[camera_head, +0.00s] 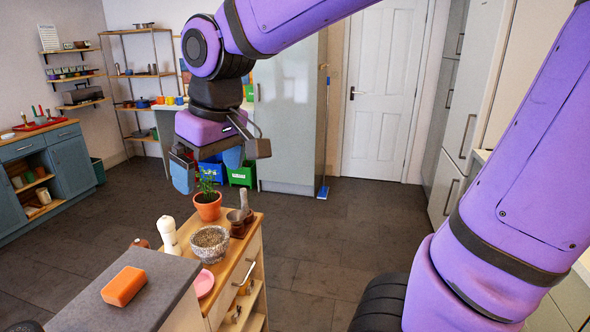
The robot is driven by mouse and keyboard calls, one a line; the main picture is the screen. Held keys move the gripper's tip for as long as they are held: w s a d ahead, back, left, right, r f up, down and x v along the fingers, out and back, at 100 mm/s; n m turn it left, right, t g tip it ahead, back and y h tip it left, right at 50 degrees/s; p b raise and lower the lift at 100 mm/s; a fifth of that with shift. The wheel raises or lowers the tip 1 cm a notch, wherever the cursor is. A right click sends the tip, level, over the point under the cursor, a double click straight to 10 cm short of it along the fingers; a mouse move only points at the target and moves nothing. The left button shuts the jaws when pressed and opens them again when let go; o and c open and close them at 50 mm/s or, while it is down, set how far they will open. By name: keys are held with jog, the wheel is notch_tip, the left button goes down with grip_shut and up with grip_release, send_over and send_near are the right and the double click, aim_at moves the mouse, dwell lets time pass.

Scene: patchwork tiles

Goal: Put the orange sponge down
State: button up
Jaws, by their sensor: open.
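The orange sponge (124,286) lies flat on the dark grey top of a counter block (155,300) at the lower left. My gripper (222,170) is in the upper middle of the head view, above and well apart from the sponge, over the area of a potted plant. Its two fingers are spread apart and nothing shows between them.
A wooden cabinet (247,235) beside the counter bears a potted plant (208,208), a stone bowl (209,245), a white pepper mill (168,236), a mortar and a pink plate (204,283). Blue cabinets stand far left. The tiled floor to the right is clear.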

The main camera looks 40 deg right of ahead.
jog(key=s+d+m+t+h, duration=0.1)
jog(key=s+d+m+t, duration=0.1)
jog(key=s+d, duration=0.6)
jog(key=s+m, duration=0.1)
jog(key=s, duration=0.2)
jog(key=shift+d+r+t, duration=0.15)
jog(key=shift+r+t, duration=0.05)
jog(key=shift+t, duration=0.2)
jog(key=shift+o, duration=0.3)
jog(key=n+g, duration=0.4)
jog(key=n, duration=0.3)
send_near(123, 280)
jog(key=shift+s+d+y, duration=0.2)
jog(key=shift+d+y, duration=0.05)
jog(key=shift+y, duration=0.15)
jog(key=f, duration=0.3)
jog(key=w+f, duration=0.1)
jog(key=f, duration=0.6)
jog(key=shift+w+a, duration=0.25)
jog(key=shift+w, duration=0.1)
